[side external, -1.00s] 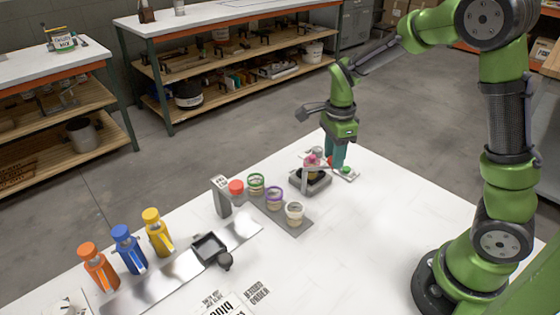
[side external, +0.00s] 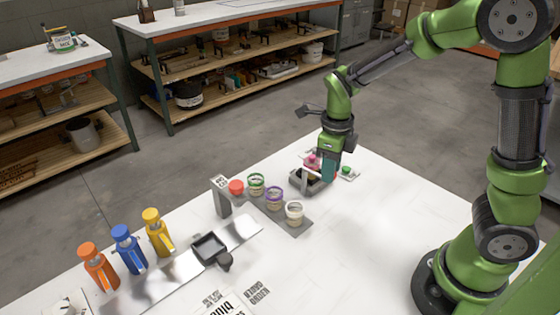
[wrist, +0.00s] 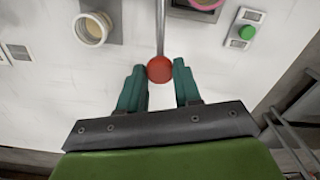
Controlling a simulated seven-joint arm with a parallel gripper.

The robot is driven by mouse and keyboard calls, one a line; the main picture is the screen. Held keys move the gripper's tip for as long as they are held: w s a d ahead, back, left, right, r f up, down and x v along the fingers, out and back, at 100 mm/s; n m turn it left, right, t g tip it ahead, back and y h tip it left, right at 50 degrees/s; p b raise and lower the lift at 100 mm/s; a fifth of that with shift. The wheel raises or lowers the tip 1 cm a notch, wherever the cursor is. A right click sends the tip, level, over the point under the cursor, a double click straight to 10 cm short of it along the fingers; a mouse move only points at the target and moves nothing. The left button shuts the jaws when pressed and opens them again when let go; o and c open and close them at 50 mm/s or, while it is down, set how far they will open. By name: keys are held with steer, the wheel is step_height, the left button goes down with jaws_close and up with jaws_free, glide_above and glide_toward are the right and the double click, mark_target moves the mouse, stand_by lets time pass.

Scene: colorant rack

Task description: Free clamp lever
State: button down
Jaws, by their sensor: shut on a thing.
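The clamp lever is a thin metal rod (wrist: 160,28) with a round red knob (wrist: 160,69) at its end. In the wrist view the knob sits between the teal fingertips of my gripper (wrist: 160,78), which is shut on it. In the side view my gripper (side external: 328,172) is low beside the clamp station (side external: 304,182), and a bit of red shows by its fingers. The rod is mostly hidden there. A pink-topped container (side external: 312,161) stands in the station.
A green button (side external: 346,170) sits on a small plate beside the station. Several open jars, one being a cream jar (side external: 294,212), stand on a grey tray (side external: 299,231) nearby. Orange, blue and yellow bottles (side external: 158,235) stand at left. The table's front right is clear.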

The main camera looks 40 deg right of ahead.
steer(key=shift+a+m, duration=0.2)
steer(key=shift+m, duration=0.2)
steer(key=c, duration=0.8)
jaws_free()
steer(key=shift+r, duration=0.1)
step_height(320, 180, up, 17)
steer(key=shift+f, duration=0.1)
